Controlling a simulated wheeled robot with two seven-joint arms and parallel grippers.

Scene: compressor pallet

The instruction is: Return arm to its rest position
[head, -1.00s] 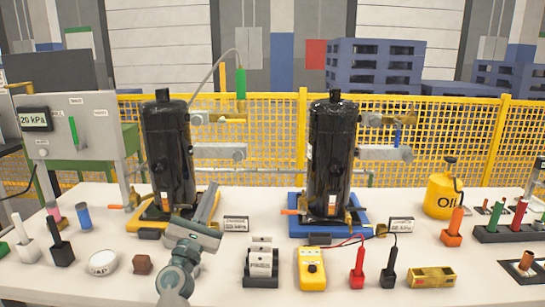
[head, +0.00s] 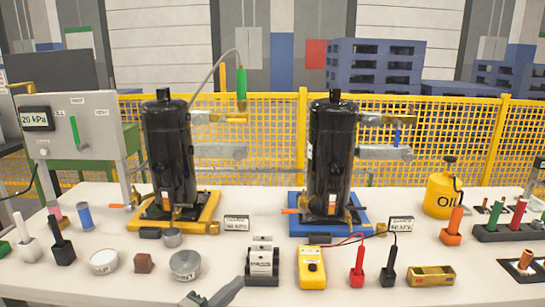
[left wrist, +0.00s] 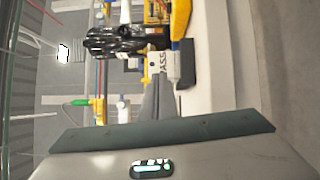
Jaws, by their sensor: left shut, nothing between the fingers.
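My left gripper (head: 222,293) shows only in part at the bottom edge of the head view, low in front of the table. In the left wrist view its fingers (left wrist: 159,98) are together with nothing between them. The rest of the left arm is out of the head view. My right gripper is not in view. A black compressor (head: 168,150) stands upright on the yellow pallet (head: 208,213). A second black compressor (head: 331,150) stands on the blue pallet (head: 365,214). The gripper is apart from both.
Near the gripper are a round metal cup (head: 185,264), a white round cup (head: 104,261), a brown block (head: 144,263) and a dark label holder (head: 262,280). A yellow meter (head: 311,268) stands further right. A grey panel (head: 85,130) is at left; a yellow fence (head: 260,130) runs behind.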

